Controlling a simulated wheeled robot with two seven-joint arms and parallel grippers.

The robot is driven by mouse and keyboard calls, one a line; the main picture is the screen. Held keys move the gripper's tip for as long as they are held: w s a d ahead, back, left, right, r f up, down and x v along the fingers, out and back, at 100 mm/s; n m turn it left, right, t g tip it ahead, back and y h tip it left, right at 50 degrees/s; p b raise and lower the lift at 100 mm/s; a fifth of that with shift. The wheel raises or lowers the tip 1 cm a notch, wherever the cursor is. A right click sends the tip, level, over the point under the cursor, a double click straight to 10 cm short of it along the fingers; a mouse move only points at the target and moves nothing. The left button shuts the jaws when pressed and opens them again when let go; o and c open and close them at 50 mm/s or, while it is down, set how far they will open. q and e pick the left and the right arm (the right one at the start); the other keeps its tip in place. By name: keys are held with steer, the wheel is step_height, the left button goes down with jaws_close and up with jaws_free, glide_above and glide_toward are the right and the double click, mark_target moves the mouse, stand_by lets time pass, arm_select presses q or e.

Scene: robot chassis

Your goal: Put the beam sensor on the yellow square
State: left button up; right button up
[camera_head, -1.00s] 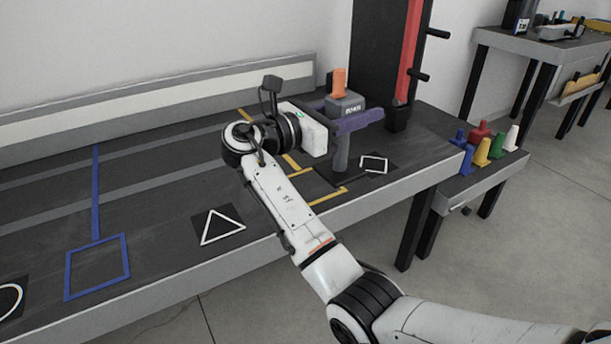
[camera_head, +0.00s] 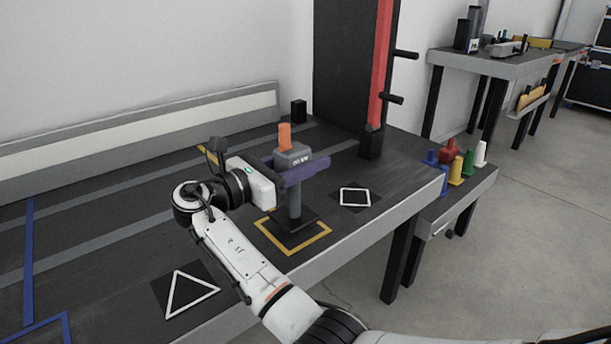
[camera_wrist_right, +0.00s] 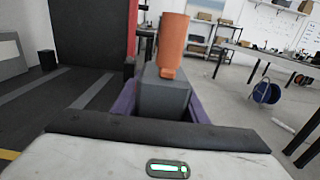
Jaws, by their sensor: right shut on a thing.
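The beam sensor (camera_head: 294,204) is a grey box with an orange top on a grey post with a flat black base. It stands upright within the yellow square outline (camera_head: 311,243) on the dark table; the base's back part lies near the outline's far side. I cannot tell whether the base touches the table. My right gripper (camera_head: 300,171), with purple fingers, is shut on the sensor just below its box. In the right wrist view the sensor's orange top (camera_wrist_right: 172,46) and grey box sit between the fingers. My left gripper is not in view.
A black post with a red strip (camera_head: 381,60) stands behind. Several coloured pieces (camera_head: 456,165) stand on a lower side shelf. A small black block (camera_head: 299,111) is at the back.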

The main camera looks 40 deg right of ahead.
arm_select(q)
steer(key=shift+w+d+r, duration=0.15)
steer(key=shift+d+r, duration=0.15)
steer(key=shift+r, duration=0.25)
arm_select(e)
steer(key=shift+f, duration=1)
steer(key=o, duration=1.3)
steer(key=shift+f, duration=0.1)
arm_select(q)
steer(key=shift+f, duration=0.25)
